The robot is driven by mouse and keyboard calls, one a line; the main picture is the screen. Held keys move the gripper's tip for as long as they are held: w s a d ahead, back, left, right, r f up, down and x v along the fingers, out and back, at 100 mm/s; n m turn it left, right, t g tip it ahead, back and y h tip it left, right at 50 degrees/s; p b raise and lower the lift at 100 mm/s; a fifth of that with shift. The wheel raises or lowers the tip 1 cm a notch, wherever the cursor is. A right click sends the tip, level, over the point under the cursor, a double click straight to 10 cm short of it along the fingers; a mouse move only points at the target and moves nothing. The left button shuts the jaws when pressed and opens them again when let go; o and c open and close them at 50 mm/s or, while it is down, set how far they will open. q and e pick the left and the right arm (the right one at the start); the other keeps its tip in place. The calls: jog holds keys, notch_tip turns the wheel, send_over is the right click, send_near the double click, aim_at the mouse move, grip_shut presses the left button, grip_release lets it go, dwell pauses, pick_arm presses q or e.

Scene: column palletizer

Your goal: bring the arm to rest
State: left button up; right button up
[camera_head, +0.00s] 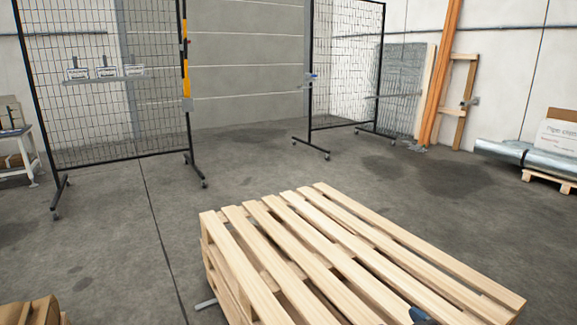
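Neither of my grippers can be made out in the head view. A small dark blue piece (420,315) shows at the bottom edge, over the near part of the wooden pallet (330,250). Too little of it shows to tell what it is. The pallet top is slatted and bare, and its near end is cut off by the bottom edge.
Wheeled mesh fence panels (110,110) (345,65) stand behind the pallet. Brown boxes (30,312) are at bottom left, a work table (20,155) at far left. Open floor (250,160) surrounds the pallet.

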jog(key=s+a+r+m+y, duration=0.15)
jog(key=s+a+r, duration=0.25)
jog(key=s+a, duration=0.45)
jog(key=s+a+r+y, duration=0.3)
jog(key=s+a+r, duration=0.15)
jog(key=s, duration=0.75)
pick_arm(q)
jog(key=a+r+y+p, duration=0.35)
jog(key=r+p, duration=0.85)
jog(key=p, duration=1.3)
pick_arm(e)
notch_tip(320, 180, up, 12)
jog(key=d+m+h, duration=0.1)
jog(key=d+h, duration=0.2)
pick_arm(q)
jog(key=s+a+g+y+p, duration=0.2)
jog(key=s+a+g+p, duration=0.2)
jog(key=p, duration=1.3)
jog(key=shift+s+a+r+n, duration=0.15)
jog(key=shift+a+r+n, duration=0.25)
jog(key=shift+a+r, duration=0.1)
pick_arm(e)
jog(key=s+d+g+h, duration=0.3)
jog(key=s+d+g, duration=0.1)
jog(key=shift+s+d+r, duration=0.35)
jog(key=shift+r, duration=0.1)
